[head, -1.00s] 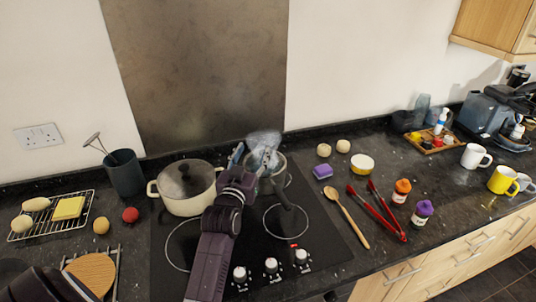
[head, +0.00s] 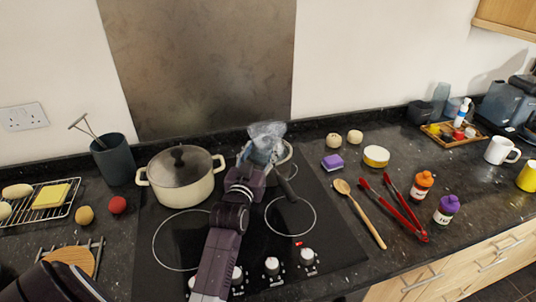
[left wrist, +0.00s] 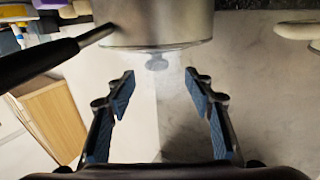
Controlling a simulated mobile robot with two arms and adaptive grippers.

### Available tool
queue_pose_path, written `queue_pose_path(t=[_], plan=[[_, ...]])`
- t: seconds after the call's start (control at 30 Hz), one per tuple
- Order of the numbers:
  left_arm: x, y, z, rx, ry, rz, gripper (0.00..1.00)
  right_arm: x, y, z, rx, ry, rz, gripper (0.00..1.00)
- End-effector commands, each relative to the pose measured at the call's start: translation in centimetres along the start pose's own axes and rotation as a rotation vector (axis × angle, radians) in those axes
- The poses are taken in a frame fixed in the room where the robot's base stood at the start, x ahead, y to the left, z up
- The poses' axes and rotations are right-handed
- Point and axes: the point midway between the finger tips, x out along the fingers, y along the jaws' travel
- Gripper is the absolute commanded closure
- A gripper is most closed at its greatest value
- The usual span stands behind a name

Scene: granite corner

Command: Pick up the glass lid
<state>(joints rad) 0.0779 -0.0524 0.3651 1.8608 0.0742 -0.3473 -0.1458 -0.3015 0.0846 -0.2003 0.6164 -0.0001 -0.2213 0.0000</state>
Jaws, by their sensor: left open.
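The clear glass lid (head: 267,131) shows at the saucepan on the back right burner, partly hidden by my left gripper. In the left wrist view the glass lid (left wrist: 157,58) lies against the rim of the metal saucepan (left wrist: 160,22), its round knob facing my gripper. My left gripper (head: 258,153) is open, close to the lid. In the left wrist view its two blue-padded fingertips (left wrist: 160,78) stand on either side of the knob's line, apart from it, with nothing between them. My right gripper is not in view.
A cream pot (head: 190,190) with a dark-knobbed lid stands left of my left arm. The saucepan's dark handle (head: 286,187) points toward the front. A wooden spoon (head: 360,215), red tongs (head: 398,212) and bottles lie or stand to the right.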

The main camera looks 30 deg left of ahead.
Motion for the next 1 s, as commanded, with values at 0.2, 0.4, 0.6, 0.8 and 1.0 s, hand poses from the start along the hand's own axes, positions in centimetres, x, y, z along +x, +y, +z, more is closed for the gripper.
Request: queue_pose_path(t=[0.2,0.4,0.6,0.8,1.0], plan=[[1.9,0.0,-0.3,0.000,0.001,-0.001,0.51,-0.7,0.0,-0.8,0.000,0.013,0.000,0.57],[3.9,0.3,-0.4,0.000,0.000,0.000,0.51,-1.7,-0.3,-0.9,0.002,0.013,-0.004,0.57],[6.3,0.5,-0.2,0.001,0.001,-0.001,0.51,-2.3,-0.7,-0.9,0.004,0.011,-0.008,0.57],[7.0,0.5,0.0,0.001,0.000,-0.001,0.51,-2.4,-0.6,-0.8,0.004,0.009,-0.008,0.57],[7.0,0.5,0.0,0.001,0.000,0.000,0.55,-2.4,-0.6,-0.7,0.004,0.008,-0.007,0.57]])
